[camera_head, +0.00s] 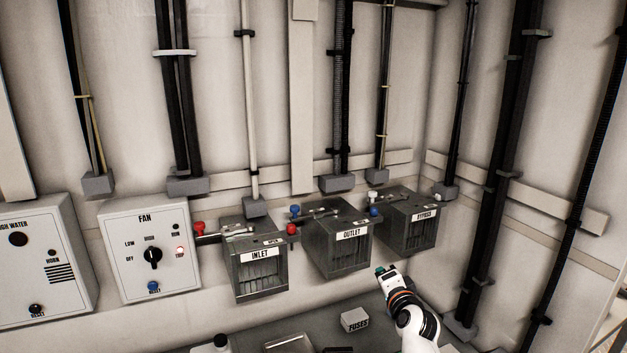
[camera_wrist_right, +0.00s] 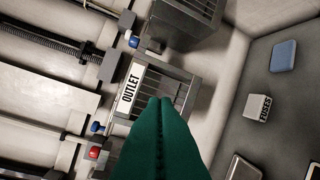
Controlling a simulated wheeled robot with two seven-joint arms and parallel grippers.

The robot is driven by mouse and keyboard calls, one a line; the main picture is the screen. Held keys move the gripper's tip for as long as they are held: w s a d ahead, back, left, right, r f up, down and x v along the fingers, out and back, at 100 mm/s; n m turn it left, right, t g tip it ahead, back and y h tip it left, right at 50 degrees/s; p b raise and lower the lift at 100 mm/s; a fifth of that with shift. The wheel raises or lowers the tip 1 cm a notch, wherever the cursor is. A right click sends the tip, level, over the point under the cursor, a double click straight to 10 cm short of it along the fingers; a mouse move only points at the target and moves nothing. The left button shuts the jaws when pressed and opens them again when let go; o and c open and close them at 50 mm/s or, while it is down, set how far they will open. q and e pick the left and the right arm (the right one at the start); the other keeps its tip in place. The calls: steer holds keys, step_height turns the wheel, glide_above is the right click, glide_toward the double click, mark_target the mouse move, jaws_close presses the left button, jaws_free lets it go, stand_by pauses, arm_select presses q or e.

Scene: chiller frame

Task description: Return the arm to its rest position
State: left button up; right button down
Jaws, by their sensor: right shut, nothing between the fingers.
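My right arm comes in from the bottom of the head view, white with a black and orange wrist. Its gripper (camera_head: 381,271) is in front of the wall, below and right of the OUTLET box (camera_head: 340,246). In the right wrist view the green fingers (camera_wrist_right: 164,101) are pressed together with nothing between them. The OUTLET box (camera_wrist_right: 150,92) lies behind the fingertips there and is partly covered by them. I cannot tell the exact gap to it. My left gripper is not in view.
The INLET box (camera_head: 260,262), BYPASS box (camera_head: 408,221) and FAN panel (camera_head: 150,249) are on the wall. A FUSES box (camera_head: 355,320) stands on the dark worktop (camera_head: 317,325). A blue flat item (camera_wrist_right: 284,55) lies near it. Vertical pipes (camera_head: 500,165) run at the right.

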steer(key=s+d+f+n+g, duration=0.1)
steer(key=s+f+n+g, duration=0.15)
steer(key=s+f, duration=0.45)
steer(key=s+d+f+n+g, duration=0.1)
steer(key=s+f+n+g, duration=0.2)
steer(key=s, duration=0.7)
steer(key=s+d+f+n+g, duration=0.1)
steer(key=s+f+n+g, duration=0.15)
steer(key=s+f, duration=0.5)
steer(key=s+r+n+g+h, duration=0.15)
steer(key=s+n+g, duration=0.4)
steer(key=s, duration=2.05)
steer(key=s+d+f+b+x, duration=0.1)
steer(key=s+x, duration=0.2)
steer(key=x, duration=1)
steer(key=s+d+f+b+x, duration=0.1)
steer(key=s+x, duration=0.2)
steer(key=x, duration=1.1)
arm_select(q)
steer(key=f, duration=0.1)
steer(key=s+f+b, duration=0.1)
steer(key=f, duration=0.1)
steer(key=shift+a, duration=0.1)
arm_select(e)
steer(key=s+d+f+g, duration=0.1)
steer(key=s+d+f, duration=0.2)
steer(key=s+f, duration=1.4)
steer(key=shift+s+n+g+h, duration=0.25)
steer(key=shift+n+g+h, duration=0.1)
steer(key=shift+n, duration=0.1)
